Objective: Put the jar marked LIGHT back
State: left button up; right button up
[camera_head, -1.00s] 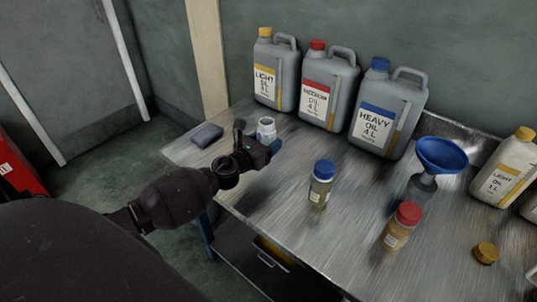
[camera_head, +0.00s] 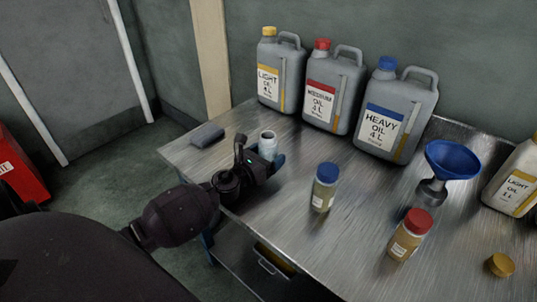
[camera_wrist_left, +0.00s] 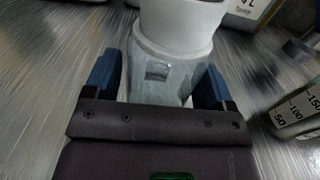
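A small open clear jar with a pale rim (camera_head: 268,146) is at the left end of the metal table; its marking cannot be read. My left gripper (camera_head: 266,162) is at the jar. In the left wrist view the jar (camera_wrist_left: 168,72) sits between the two blue fingers (camera_wrist_left: 160,85), which close on its sides. I cannot tell whether it touches the table. A blue-capped jar (camera_head: 325,187) and a red-capped jar (camera_head: 410,234) stand upright on the table. A loose yellow cap (camera_head: 501,264) lies at the lower right. My right gripper is out of view.
Large LIGHT (camera_head: 281,74), MEDIUM (camera_head: 332,92) and HEAVY (camera_head: 395,112) oil cans stand along the wall. A blue funnel (camera_head: 453,160) and a smaller LIGHT can (camera_head: 515,185) are at right. A dark pad (camera_head: 207,135) lies at the left edge of the table (camera_head: 310,255).

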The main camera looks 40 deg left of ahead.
pick_arm(q)
jog(key=shift+o, duration=0.4)
jog(key=shift+r, duration=0.1)
jog(key=shift+r, duration=0.25)
jog(key=s, duration=0.7)
jog(key=s+a, duration=0.1)
jog(key=s, duration=0.3)
jog(key=shift+f+b, duration=0.2)
jog(key=shift+b, duration=0.1)
jog(key=shift+s+r, duration=0.1)
jog(key=shift+s, duration=0.4)
jog(key=shift+s, duration=0.1)
